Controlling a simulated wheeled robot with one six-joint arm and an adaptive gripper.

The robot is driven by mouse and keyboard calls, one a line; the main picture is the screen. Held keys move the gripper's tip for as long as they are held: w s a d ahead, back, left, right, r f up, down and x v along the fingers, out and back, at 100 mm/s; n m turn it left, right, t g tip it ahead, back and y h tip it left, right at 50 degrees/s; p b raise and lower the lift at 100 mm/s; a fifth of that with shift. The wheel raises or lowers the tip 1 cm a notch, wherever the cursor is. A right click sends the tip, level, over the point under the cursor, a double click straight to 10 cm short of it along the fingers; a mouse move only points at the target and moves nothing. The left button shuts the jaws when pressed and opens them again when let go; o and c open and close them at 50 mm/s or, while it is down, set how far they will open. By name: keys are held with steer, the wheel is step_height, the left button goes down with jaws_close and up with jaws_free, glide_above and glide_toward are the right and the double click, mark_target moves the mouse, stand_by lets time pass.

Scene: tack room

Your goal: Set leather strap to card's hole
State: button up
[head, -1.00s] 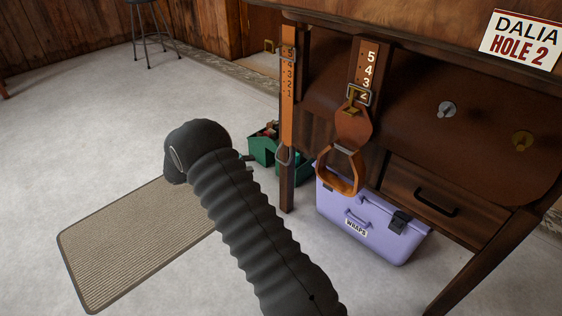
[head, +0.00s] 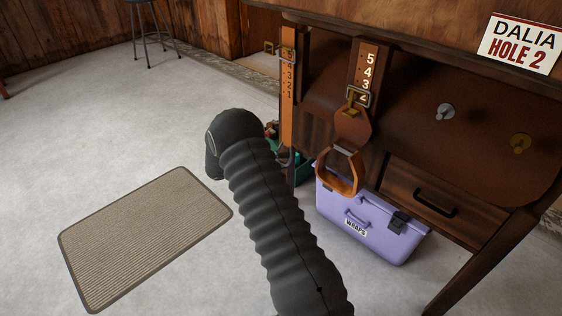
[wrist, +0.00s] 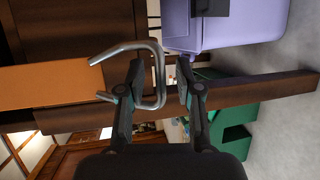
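The orange leather strap (head: 288,112) hangs on the left post of the rack, with numbers 5 to 1 down it. Its buckle (head: 287,52) sits near the 5 at the top. In the wrist view the strap (wrist: 50,87) ends in a bent metal loop (wrist: 152,62). My gripper (wrist: 160,84) is open, with the loop's curved end between its two fingers; I cannot tell whether they touch. In the head view my arm hides the gripper and most of the loop. The card (head: 519,43) reads DALIA HOLE 2.
A second strap (head: 352,128) with a stirrup hangs to the right, its buckle near the 2. A lilac WRAPS box (head: 362,228) and a green crate (wrist: 235,140) stand below. A drawer (head: 440,205) is at right. A mat (head: 145,238) lies on open floor at left.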

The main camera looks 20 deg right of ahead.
mark_target(288, 140)
jaws_close()
steer(key=shift+r, duration=0.1)
step_height(288, 140, up, 9)
steer(key=shift+f+p, duration=0.1)
steer(key=shift+p, duration=0.2)
jaws_free()
